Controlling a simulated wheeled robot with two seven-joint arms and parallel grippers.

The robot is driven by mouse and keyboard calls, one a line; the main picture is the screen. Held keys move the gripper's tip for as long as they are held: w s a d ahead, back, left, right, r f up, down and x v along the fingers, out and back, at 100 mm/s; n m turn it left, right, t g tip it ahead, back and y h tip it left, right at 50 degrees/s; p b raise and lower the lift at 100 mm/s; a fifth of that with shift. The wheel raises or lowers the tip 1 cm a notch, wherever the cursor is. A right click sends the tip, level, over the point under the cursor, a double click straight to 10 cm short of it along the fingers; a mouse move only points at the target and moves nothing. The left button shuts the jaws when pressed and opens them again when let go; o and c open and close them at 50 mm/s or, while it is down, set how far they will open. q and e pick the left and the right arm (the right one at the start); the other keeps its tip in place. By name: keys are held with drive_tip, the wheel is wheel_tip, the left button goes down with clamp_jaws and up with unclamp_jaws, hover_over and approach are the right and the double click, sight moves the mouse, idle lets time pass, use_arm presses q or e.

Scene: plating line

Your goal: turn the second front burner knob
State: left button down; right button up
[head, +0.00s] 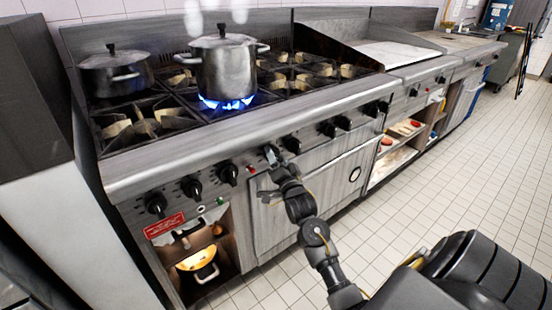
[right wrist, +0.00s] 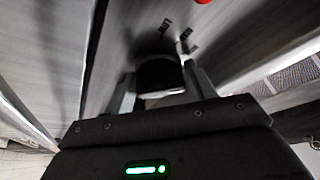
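The stove's front panel (head: 140,180) carries a row of black burner knobs, among them one at the left end (head: 155,205), one beside it (head: 191,187) and a third (head: 228,173). My right gripper (head: 271,156) is at the panel, at a knob just right of the red light. In the right wrist view this black knob (right wrist: 158,75) sits between the two fingers of my gripper (right wrist: 160,82), which lie close against its sides. In the head view the gripper mostly hides that knob. My left gripper is not in view.
A steel pot (head: 226,65) stands over a blue flame (head: 225,103). A lidded pot (head: 115,74) stands at the left. More knobs (head: 291,144) line the panel to the right. An oven door (head: 310,190) lies below. The tiled floor (head: 440,190) is clear.

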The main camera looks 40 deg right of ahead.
drive_tip(key=c, duration=0.6)
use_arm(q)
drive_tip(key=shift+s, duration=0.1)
use_arm(e)
drive_tip(key=shift+o, duration=0.2)
drive_tip(key=shift+n, duration=0.3)
drive_tip(key=n+t+y, duration=0.1)
drive_tip(key=n+y, duration=0.1)
drive_tip(key=n, duration=0.2)
drive_tip(key=shift+n, duration=0.4)
drive_tip(key=n+t+y, duration=0.1)
drive_tip(key=n+y, duration=0.2)
drive_tip(key=n, duration=0.2)
drive_tip(key=shift+p, duration=0.3)
drive_tip(key=n+y, duration=0.2)
drive_tip(key=n, duration=0.1)
drive_tip(key=n+y, duration=0.2)
drive_tip(key=n, duration=0.2)
drive_tip(key=shift+n+y+p, duration=0.3)
drive_tip(key=shift+n, duration=1)
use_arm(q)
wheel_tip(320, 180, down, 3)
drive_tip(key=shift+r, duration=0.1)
